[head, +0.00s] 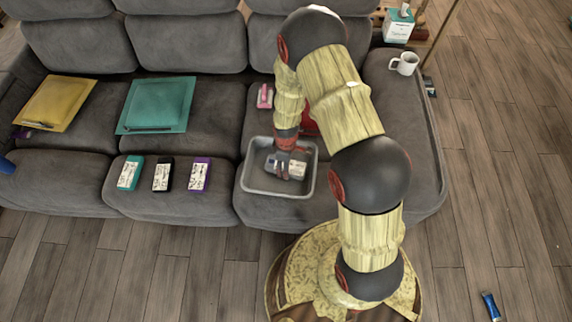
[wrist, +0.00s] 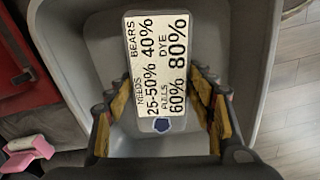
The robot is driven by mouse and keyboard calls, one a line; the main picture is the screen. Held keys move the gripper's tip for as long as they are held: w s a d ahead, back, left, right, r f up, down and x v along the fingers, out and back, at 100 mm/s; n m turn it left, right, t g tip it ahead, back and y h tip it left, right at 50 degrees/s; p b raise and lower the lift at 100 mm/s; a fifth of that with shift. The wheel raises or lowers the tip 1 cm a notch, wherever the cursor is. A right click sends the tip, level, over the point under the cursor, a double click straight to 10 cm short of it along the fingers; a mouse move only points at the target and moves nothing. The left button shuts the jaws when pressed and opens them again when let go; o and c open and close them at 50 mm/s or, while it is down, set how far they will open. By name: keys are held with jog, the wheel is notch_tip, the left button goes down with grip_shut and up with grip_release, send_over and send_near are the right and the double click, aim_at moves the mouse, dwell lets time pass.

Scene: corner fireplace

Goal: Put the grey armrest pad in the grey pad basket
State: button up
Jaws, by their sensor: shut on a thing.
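The grey armrest pad (head: 297,169) is a small block with a white printed label. The label of the pad also shows in the wrist view (wrist: 155,62), between my fingers. The grey pad basket (head: 248,182) is a shallow open tray on the right-hand seat of the sofa. Its wall fills much of the wrist view (wrist: 252,55). My gripper (head: 283,164) reaches down inside the rim of the basket and is shut on the pad. The pad is within the basket's outline; I cannot tell whether it touches the floor of the basket.
Teal (head: 130,173), black (head: 163,174) and purple (head: 200,175) labelled blocks lie left of the basket. Yellow (head: 55,100) and teal (head: 158,103) flat squares lie behind them. A pink item (head: 265,97) lies behind the basket. A mug (head: 404,63) stands on the right armrest.

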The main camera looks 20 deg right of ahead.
jog(key=o, duration=1.2)
jog(key=shift+o, duration=0.2)
jog(key=shift+r, duration=0.15)
notch_tip(320, 180, up, 12)
